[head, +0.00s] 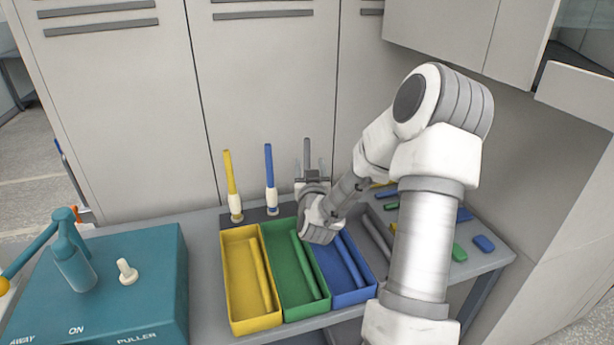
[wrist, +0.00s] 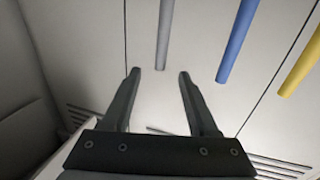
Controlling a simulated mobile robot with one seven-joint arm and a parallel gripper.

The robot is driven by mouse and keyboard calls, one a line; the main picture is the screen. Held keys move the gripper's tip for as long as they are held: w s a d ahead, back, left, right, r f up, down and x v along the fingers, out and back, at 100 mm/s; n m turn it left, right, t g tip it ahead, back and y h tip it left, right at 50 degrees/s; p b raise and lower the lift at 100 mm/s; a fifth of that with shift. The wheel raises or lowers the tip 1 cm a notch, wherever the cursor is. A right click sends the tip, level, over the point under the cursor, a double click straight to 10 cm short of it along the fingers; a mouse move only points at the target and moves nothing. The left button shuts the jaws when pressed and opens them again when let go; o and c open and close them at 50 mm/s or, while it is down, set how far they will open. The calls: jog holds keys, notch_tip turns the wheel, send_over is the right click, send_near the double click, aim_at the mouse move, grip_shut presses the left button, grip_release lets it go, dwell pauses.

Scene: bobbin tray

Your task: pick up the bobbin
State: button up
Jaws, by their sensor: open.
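Three slender upright rods stand in a row at the back of the bench: a yellow one (head: 231,175), a blue one (head: 270,165) and a grey one (head: 307,153). The yellow and blue ones have whitish lower parts. I cannot tell which thing is the bobbin. My gripper (head: 310,168) is in front of the grey rod and hides its lower part. In the wrist view my gripper (wrist: 160,74) is open and empty. The grey rod (wrist: 164,35) lies beyond the gap between the fingertips, with the blue (wrist: 236,42) and yellow (wrist: 302,57) rods to the right.
Yellow (head: 235,289), green (head: 279,268) and blue (head: 357,293) trays with rods inside sit on the bench below my gripper. A teal machine (head: 150,258) with a white peg (head: 127,271) stands at left. Small green and blue pieces (head: 484,243) lie at right. Cabinets close off the back.

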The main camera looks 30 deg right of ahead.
aim_at(307, 147)
jog(key=x, duration=0.5)
jog(key=shift+r+x, duration=0.2)
jog(key=shift+x, duration=2.35)
jog(key=shift+w+a, duration=0.1)
jog(key=shift+a, duration=0.05)
grip_shut()
